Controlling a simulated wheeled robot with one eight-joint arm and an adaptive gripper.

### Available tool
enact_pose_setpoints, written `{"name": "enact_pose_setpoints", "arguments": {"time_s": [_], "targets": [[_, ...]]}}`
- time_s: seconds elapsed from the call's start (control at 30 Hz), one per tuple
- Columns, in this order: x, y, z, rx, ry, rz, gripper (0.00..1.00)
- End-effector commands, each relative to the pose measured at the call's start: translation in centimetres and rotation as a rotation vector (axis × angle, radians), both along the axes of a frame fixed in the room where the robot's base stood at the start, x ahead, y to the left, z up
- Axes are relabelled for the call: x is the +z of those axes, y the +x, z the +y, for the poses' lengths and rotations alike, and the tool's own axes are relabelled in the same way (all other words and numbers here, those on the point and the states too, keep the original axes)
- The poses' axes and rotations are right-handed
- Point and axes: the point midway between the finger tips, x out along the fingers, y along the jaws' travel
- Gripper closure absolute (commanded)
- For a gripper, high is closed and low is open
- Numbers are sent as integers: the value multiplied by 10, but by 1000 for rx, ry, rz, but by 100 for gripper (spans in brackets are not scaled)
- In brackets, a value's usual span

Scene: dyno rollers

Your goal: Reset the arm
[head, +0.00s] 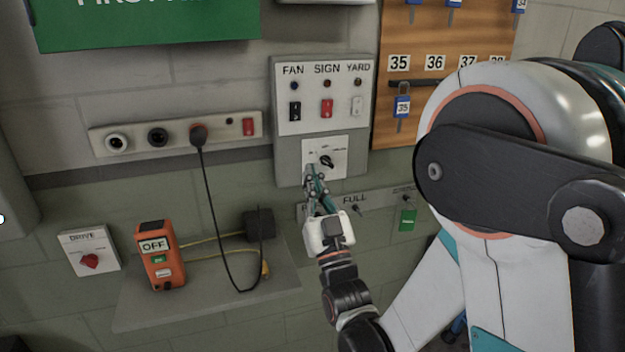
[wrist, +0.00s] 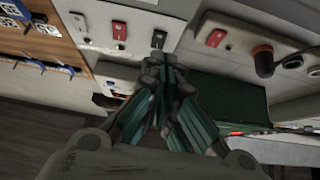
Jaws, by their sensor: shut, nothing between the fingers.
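My arm reaches from the right of the head view toward the wall. My gripper (head: 314,176) is shut and empty, with its fingertips just below and left of the black rotary knob (head: 327,161) on a white plate. I cannot tell whether the fingertips touch the plate. In the wrist view my gripper (wrist: 165,70) shows its teal fingers closed together, with the tips below the grey switch panel (wrist: 150,25). The knob is not clear in the wrist view.
A FAN, SIGN, YARD switch panel (head: 324,97) is above the knob. A socket strip (head: 178,134) with a plugged cable is left. An orange device (head: 160,257) reading OFF stands on a shelf (head: 215,296). A key board (head: 440,40) hangs upper right. A red DRIVE knob (head: 90,261) is lower left.

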Motion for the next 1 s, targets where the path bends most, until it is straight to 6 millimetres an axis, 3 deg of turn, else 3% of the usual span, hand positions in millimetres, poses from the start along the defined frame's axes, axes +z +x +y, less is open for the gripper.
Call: {"name": "enact_pose_setpoints", "arguments": {"time_s": [0.23, 0.4, 0.57, 0.77, 1.0], "targets": [[1, 11, -10, -21, -21, 69, 100], [0, 27, -35, -63, -71, 252, 100], [-8, 25, -57, -88, -116, 446, 100], [-25, 2, -86, -118, -162, 687, 100], [-56, -55, -121, -153, -198, 979, 100]]}}
